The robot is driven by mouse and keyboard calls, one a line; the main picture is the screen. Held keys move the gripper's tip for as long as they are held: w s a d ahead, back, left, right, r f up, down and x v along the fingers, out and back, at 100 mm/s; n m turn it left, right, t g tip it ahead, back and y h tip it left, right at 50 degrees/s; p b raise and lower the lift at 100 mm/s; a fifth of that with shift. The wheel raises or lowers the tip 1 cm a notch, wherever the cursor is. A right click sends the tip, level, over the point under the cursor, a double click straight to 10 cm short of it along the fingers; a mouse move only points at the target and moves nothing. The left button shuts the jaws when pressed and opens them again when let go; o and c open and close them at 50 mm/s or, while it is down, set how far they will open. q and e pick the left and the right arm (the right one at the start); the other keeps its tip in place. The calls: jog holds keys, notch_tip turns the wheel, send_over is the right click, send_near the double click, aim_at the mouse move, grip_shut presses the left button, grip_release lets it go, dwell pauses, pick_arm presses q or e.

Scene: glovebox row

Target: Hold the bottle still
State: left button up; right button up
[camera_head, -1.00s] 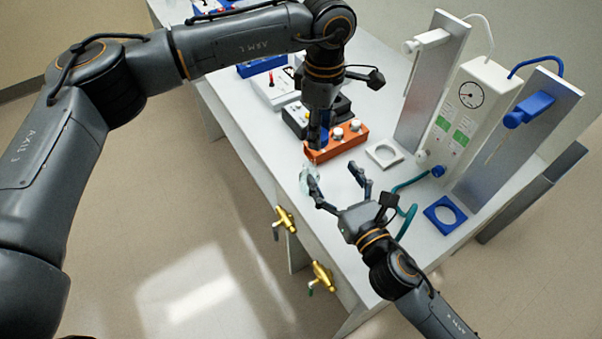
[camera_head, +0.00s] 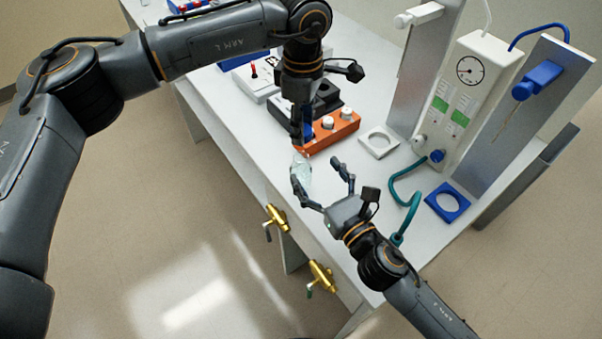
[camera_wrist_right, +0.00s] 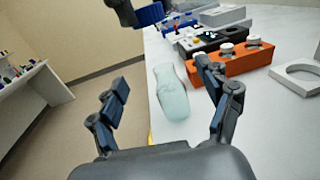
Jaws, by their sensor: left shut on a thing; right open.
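The bottle (camera_head: 304,171) is pale, translucent and greenish, at the bench's front edge. In the right wrist view the bottle (camera_wrist_right: 172,94) shows between and beyond my right gripper's open fingers. My right gripper (camera_head: 318,174) is open and empty, with one finger to each side; I see no clear contact. The left fingertips are partly hidden in the head view.
An orange block with white knobs (camera_head: 338,128) stands close behind the bottle. A white ring holder (camera_head: 379,142) and a blue ring holder (camera_head: 447,202) lie to the right. A teal hose (camera_head: 407,205) runs near my right wrist. Brass valves (camera_head: 277,218) are on the bench front.

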aim_at(307, 180)
jog(key=f, duration=0.7)
jog(key=shift+w+a+f, duration=0.2)
pick_arm(q)
jog(key=shift+w+f, duration=0.1)
jog(key=shift+w, duration=0.1)
pick_arm(e)
jog(key=x, duration=0.6)
jog(key=shift+w+a, duration=0.1)
jog(key=shift+w, duration=0.25)
pick_arm(q)
jog(key=shift+s, duration=0.15)
pick_arm(e)
jog(key=shift+w+a+r, duration=0.1)
jog(key=shift+a+r, duration=0.05)
jog(key=c, duration=0.3)
grip_shut()
pick_arm(q)
jog(key=shift+f, duration=2.45)
